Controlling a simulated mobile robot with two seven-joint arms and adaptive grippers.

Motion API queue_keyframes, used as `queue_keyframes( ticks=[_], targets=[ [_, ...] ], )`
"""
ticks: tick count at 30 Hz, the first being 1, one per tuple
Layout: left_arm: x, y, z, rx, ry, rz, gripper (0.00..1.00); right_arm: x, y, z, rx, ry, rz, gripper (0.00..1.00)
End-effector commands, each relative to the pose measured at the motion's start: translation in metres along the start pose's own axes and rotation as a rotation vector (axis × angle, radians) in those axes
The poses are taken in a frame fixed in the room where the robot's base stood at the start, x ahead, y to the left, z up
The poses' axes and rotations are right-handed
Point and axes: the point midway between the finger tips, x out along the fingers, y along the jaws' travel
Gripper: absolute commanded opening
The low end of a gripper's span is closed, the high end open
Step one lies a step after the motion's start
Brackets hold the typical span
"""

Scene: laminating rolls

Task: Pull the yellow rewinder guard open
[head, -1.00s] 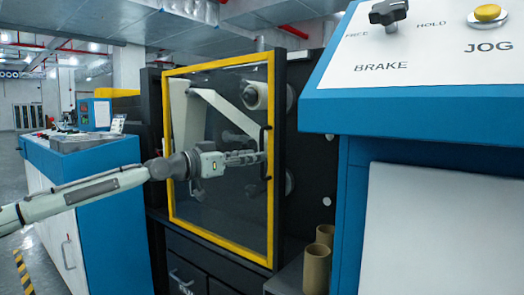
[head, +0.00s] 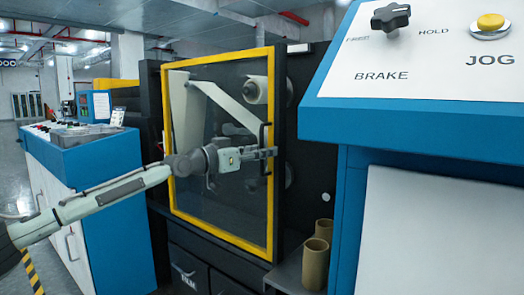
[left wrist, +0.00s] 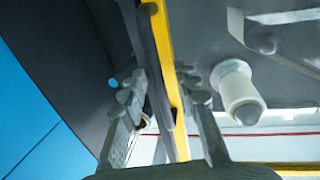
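The yellow rewinder guard (head: 222,60) is a clear pane in a yellow frame on the black machine. Its black handle (head: 265,135) is upright on the right side of the frame. My left gripper (head: 268,153) is at this handle in the head view. In the left wrist view, the fingers of my left gripper (left wrist: 162,95) are apart, with the black handle (left wrist: 156,70) and the yellow frame edge (left wrist: 176,95) showing between them. I see no firm contact with the handle. My right gripper is not in view.
A blue console with a brake knob (head: 390,17) and a yellow JOG button (head: 491,21) stands close on the right. Brown cardboard cores (head: 315,262) stand on a shelf below the guard's right side. A blue and white cabinet (head: 62,185) stands on the left.

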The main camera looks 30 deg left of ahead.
Motion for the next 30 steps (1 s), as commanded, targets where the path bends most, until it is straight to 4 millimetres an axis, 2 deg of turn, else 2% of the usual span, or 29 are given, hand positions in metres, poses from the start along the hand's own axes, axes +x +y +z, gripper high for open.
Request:
queue_keyframes(
  ticks=[5,13,30],
  targets=[
    [0.0000,-0.0002,0.0001,0.000,0.000,0.000,0.31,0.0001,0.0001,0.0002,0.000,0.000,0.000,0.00],
    [-0.0002,-0.0003,0.0001,0.000,0.000,0.000,0.00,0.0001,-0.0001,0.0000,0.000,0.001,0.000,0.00],
    [0.0002,-0.0006,0.0000,0.000,0.000,-0.001,0.00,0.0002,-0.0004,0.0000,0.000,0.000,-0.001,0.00]
  ],
)
